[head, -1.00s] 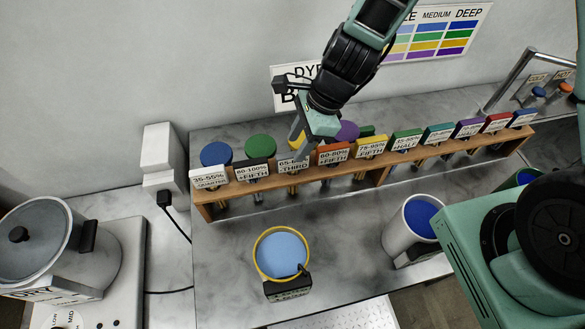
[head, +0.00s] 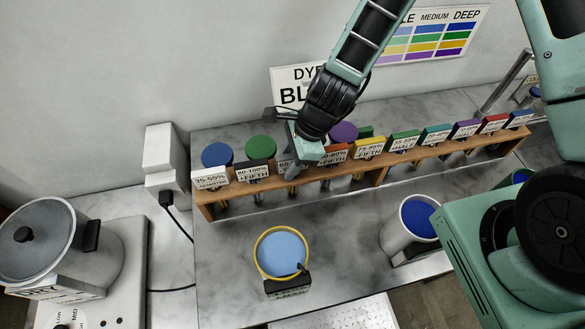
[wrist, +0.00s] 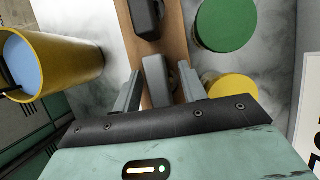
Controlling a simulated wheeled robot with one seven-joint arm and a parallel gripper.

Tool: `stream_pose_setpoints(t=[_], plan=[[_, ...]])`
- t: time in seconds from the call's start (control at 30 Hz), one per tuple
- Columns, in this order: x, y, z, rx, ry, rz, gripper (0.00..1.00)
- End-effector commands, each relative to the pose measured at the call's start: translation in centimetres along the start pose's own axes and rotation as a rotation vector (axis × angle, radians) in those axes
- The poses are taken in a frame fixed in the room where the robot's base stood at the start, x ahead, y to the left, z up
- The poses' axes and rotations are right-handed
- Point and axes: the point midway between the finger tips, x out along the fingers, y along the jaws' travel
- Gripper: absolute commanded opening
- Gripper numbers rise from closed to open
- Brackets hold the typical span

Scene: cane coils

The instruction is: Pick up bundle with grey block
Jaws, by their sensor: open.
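My gripper (head: 293,170) is over the wooden rack, at the grey-block bundle. In the wrist view its two fingers (wrist: 159,78) are apart, with the grey block (wrist: 156,80) between them. I cannot tell whether either finger touches it. In the head view the grey block's tag (head: 284,167) is mostly covered by the gripper.
The wooden rack (head: 400,170) holds several tagged bundles; the orange-tagged one (head: 334,154) is close on the right. Green (head: 261,149) and blue (head: 216,155) discs stand behind. A yellow-rimmed pot (head: 258,262) of light-blue liquid stands in front. A white pot (head: 396,238) is right.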

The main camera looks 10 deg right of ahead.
Motion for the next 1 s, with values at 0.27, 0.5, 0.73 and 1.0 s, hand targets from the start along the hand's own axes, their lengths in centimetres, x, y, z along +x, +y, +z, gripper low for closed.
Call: stream_pose_setpoints(t=[0.27, 0.5, 0.73, 1.0], plan=[[0.0, 0.0, 0.0, 0.000, 0.000, 0.000, 0.00], [0.0, 0.0, 0.0, 0.000, 0.000, 0.000, 0.00], [-0.5, -0.1, 0.2, -0.002, 0.001, -0.002, 0.00], [-2.6, -0.1, 1.1, -0.003, 0.001, -0.004, 0.00]])
